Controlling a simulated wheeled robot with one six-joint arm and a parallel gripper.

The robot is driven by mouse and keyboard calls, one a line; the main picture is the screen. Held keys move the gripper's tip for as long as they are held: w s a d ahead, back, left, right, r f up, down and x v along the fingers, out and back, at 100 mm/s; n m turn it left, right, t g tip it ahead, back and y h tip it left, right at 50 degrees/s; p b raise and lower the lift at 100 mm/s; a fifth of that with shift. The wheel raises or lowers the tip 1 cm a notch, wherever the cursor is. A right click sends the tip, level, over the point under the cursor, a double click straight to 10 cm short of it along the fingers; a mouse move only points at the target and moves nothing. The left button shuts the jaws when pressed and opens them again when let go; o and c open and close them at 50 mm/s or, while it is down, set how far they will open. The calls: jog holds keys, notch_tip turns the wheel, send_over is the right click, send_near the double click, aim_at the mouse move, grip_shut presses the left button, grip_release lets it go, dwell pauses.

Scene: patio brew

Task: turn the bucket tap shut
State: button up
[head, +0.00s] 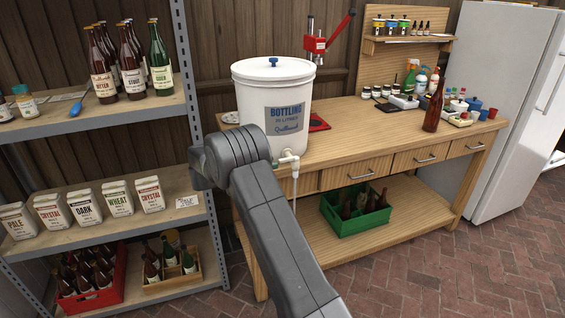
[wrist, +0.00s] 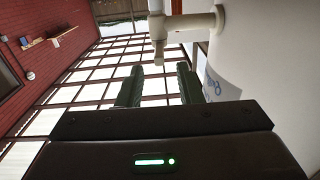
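The white bottling bucket (head: 254,95) with a blue-knobbed lid stands on the left end of the wooden bench. Its white tap (head: 288,158) sticks out low on the front, with a thin pale tube hanging below it. In the wrist view the tap (wrist: 190,24) reaches in from the bucket (wrist: 243,60) at the right, and a short white part points down toward my fingers. My gripper (wrist: 160,68) is open and empty, its two dark fingers on either side of that part's line. The tips look apart from it. In the head view my arm hides my gripper.
The wooden bench (head: 360,130) carries a brown bottle (head: 433,108) and several small containers at the right. A green crate (head: 357,210) of bottles sits on its lower shelf. A metal shelf rack (head: 185,75) stands close at the left. The brick floor at right is clear.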

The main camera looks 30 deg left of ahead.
aim_at(294, 157)
jog(key=v, duration=0.6)
jog(key=shift+w+d, duration=0.1)
jog(key=p+x, duration=0.1)
jog(key=x, duration=1.2)
jog(key=shift+w+d, duration=0.15)
jog(key=shift+w, duration=0.1)
